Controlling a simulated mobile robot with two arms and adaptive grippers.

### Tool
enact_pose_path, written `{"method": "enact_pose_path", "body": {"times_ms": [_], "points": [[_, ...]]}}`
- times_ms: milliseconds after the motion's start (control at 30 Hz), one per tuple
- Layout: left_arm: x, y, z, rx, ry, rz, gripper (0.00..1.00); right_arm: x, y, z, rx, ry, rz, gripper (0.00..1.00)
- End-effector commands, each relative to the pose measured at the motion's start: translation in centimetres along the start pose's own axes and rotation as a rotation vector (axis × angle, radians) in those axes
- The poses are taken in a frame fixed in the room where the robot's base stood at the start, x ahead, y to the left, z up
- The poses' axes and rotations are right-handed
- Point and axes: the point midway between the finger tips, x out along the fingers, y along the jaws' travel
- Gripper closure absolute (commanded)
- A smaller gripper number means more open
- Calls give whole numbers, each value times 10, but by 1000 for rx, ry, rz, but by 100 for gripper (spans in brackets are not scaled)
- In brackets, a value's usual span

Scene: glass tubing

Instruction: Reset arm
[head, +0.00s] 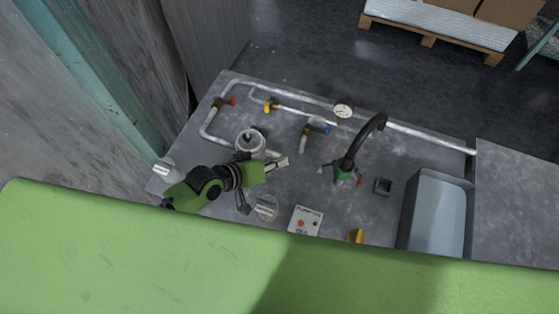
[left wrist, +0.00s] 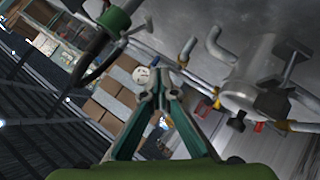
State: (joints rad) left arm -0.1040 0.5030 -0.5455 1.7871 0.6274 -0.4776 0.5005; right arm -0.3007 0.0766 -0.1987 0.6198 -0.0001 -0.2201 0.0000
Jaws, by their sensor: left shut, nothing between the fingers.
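My left arm comes in from the left over the grey worktop in the head view. Its green and black wrist ends in the left gripper (head: 278,164), which is just right of a round white-grey metal vessel (head: 250,141). In the left wrist view the two fingers of the gripper (left wrist: 158,75) meet at their tips with nothing between them. The vessel also shows there as a shiny cylinder (left wrist: 248,75) to the right of the fingers, apart from them. My right gripper shows in neither view.
A black tap with a green base (head: 345,174) stands right of the gripper. Pipes with red, yellow and blue valves and a round gauge (head: 342,111) line the far side. A control box (head: 305,220), a small dark block (head: 382,186) and a sink (head: 437,212) are nearby.

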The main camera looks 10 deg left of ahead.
Motion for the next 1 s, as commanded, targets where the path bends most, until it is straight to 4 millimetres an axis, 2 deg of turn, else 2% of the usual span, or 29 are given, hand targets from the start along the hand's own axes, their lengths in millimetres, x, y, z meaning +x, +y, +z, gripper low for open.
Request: {"method": "enact_pose_path", "body": {"times_ms": [400, 567, 667, 733, 1000], "points": [[0, 1, 0, 1, -1, 0, 100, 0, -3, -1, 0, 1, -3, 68], [-9, 13, 14, 57, -39, -22, 100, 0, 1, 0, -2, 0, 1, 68], [-28, 22, 28, 143, -93, -78, 100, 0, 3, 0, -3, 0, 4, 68], [-48, 21, 36, 209, -136, -142, 100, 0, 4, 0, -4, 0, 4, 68], [-123, -9, 54, 327, -276, -366, 100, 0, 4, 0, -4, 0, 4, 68]]}}
